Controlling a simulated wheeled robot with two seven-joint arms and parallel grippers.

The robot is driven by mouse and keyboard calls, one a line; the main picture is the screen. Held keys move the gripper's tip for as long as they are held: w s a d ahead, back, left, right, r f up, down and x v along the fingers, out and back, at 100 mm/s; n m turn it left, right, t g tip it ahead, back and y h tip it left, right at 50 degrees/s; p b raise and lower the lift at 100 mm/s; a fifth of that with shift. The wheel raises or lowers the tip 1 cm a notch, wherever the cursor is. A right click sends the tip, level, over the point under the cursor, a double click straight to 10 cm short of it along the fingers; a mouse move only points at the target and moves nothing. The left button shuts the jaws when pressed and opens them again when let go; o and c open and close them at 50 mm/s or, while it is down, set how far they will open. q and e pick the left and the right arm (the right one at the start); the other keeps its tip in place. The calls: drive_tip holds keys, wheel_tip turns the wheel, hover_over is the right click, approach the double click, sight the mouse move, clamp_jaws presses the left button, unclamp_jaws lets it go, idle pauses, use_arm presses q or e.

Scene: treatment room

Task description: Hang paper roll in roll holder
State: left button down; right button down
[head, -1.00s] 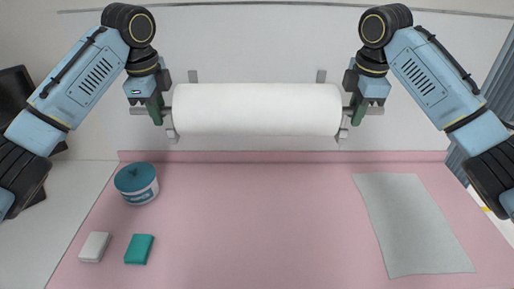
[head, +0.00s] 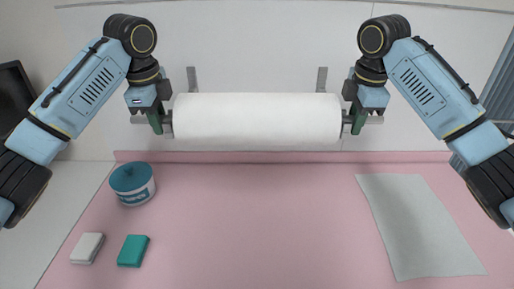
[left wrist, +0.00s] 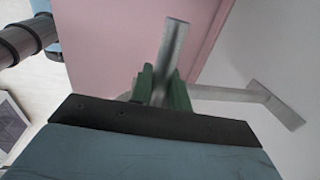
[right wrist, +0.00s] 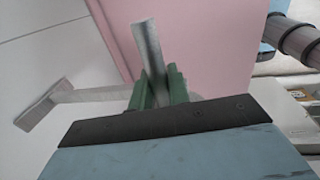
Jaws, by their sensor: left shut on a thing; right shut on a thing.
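The white paper roll (head: 257,122) is level in front of the wall in the head view, with a grey rod through it. My left gripper (head: 157,122) is shut on the rod at the roll's left end; the rod (left wrist: 173,48) stands out between its green fingers in the left wrist view. My right gripper (head: 357,122) is shut on the rod's right end, also seen in the right wrist view (right wrist: 148,48). The roll holder (head: 321,79) is on the wall behind, its lower parts hidden by the roll. Its arms show in the left wrist view (left wrist: 225,94) and right wrist view (right wrist: 90,95). I cannot tell whether the rod touches them.
The pink bed (head: 250,220) lies below, mostly clear.

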use_arm(q)
drive_tip(key=shift+f+b, duration=0.35)
drive_tip(key=shift+f, duration=0.1)
use_arm(e)
drive_tip(key=shift+f, duration=0.45)
use_arm(q)
drive_tip(key=c, duration=1.3)
unclamp_jaws()
drive_tip(key=shift+r, duration=0.1)
drive_tip(key=shift+c, duration=0.2)
use_arm(e)
drive_tip(key=c, duration=1.3)
unclamp_jaws()
drive_tip(key=shift+r, duration=0.1)
drive_tip(key=shift+c, duration=0.2)
use_arm(q)
drive_tip(key=shift+r, duration=0.1)
wheel_tip(320, 180, up, 12)
drive_tip(key=s, duration=0.2)
use_arm(e)
wheel_tip(320, 180, up, 12)
drive_tip(key=s, duration=0.2)
use_arm(q)
drive_tip(key=shift+f, duration=0.2)
